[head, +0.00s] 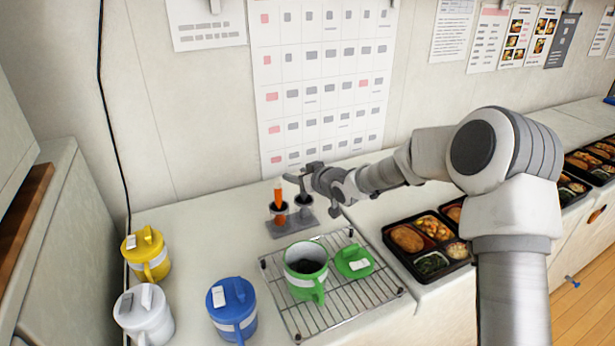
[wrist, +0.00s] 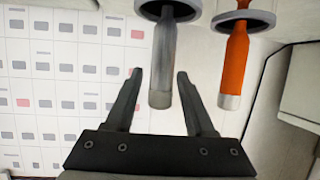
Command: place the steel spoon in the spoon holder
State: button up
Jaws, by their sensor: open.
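The spoon holder is a grey base (head: 292,228) with two dark cups, behind the wire rack on the counter. An orange-handled utensil (head: 279,194) stands in the left cup and also shows in the wrist view (wrist: 236,65). The steel spoon's grey handle (wrist: 165,65) stands upright in the other cup, its lower part hidden by the cup. My gripper (head: 302,182) is just above that cup. In the wrist view my gripper (wrist: 159,75) is open, with the grey handle's end between its fingers, nearer the right finger. I see no grip on it.
A green mug (head: 306,272) and its green lid (head: 353,262) are on the wire rack (head: 350,302). Yellow (head: 147,256), white (head: 144,315) and blue (head: 232,310) lidded mugs stand at left. Filled bento trays (head: 428,242) line the right. The wall is close behind the holder.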

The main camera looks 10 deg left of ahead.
jog(key=v, duration=1.2)
jog(key=shift+p, duration=0.35)
jog(key=s+d+r+m+h, duration=0.2)
jog(key=s+d+r+h, duration=0.3)
jog(key=d, duration=0.5)
jog(key=s+d+r+m+h, duration=0.2)
jog(key=s+d+r+h, duration=0.15)
jog(key=s+d, duration=0.45)
jog(key=s+d+m+g, duration=0.2)
jog(key=s+d, duration=0.1)
jog(key=s, duration=0.7)
jog(key=s+d+r+m+g, duration=0.1)
jog(key=s+d+m+g, duration=0.1)
jog(key=s, duration=0.8)
jog(key=shift+s+d+m+h+p, duration=0.2)
jog(key=shift+d+m+h+p, duration=0.25)
jog(key=shift+d, duration=0.2)
